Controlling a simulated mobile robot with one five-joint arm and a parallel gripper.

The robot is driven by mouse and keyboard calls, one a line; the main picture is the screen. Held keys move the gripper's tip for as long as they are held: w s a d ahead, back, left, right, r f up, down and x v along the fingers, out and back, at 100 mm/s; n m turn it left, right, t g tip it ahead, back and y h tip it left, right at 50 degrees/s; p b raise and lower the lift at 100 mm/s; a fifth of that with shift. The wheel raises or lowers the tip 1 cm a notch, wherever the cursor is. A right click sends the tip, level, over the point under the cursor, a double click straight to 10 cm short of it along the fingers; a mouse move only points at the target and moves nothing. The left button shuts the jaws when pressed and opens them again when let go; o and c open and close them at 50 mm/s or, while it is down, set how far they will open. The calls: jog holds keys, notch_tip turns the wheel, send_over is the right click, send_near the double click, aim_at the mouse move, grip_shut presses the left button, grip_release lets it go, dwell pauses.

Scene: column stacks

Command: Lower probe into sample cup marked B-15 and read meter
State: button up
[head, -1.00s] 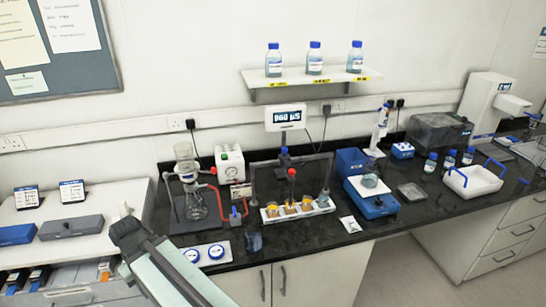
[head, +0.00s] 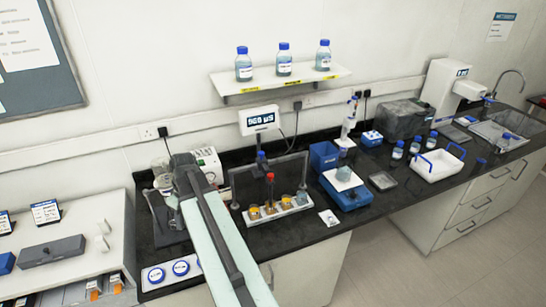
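The meter (head: 260,119) is a white box with a dark display, above the bench against the wall; its digits look like 960 µS. Below it, a dark frame (head: 232,190) stands over a white rack (head: 279,213). The rack holds a row of small sample cups (head: 270,208), some with amber contents. Their markings are too small to read, so I cannot tell which is B-15. A red-topped probe (head: 270,180) stands upright over the row; whether its tip is in a cup is unclear. My arm crosses the lower middle, left of the rack. I cannot make out my gripper.
Glassware (head: 162,178) and a white box with knobs (head: 208,163) are partly behind my arm. A blue stirrer (head: 346,194) with a beaker stands right of the rack. A bottle shelf (head: 282,81) hangs above.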

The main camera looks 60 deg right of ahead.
jog(key=s+d+r+t+p, duration=0.1)
jog(key=s+d+r+p, duration=0.2)
jog(key=d, duration=0.5)
jog(key=s+d+r+p, duration=0.25)
jog(key=d+r, duration=0.25)
jog(key=d, duration=0.3)
jog(key=t+p, duration=0.2)
jog(key=p, duration=0.2)
send_near(271, 175)
jog(key=shift+n+h, duration=0.4)
jog(key=b+x, duration=0.7)
jog(key=x, duration=0.1)
jog(key=shift+a+f+b, duration=0.25)
jog(key=shift+b, duration=0.15)
jog(key=shift+r, duration=0.1)
grip_shut()
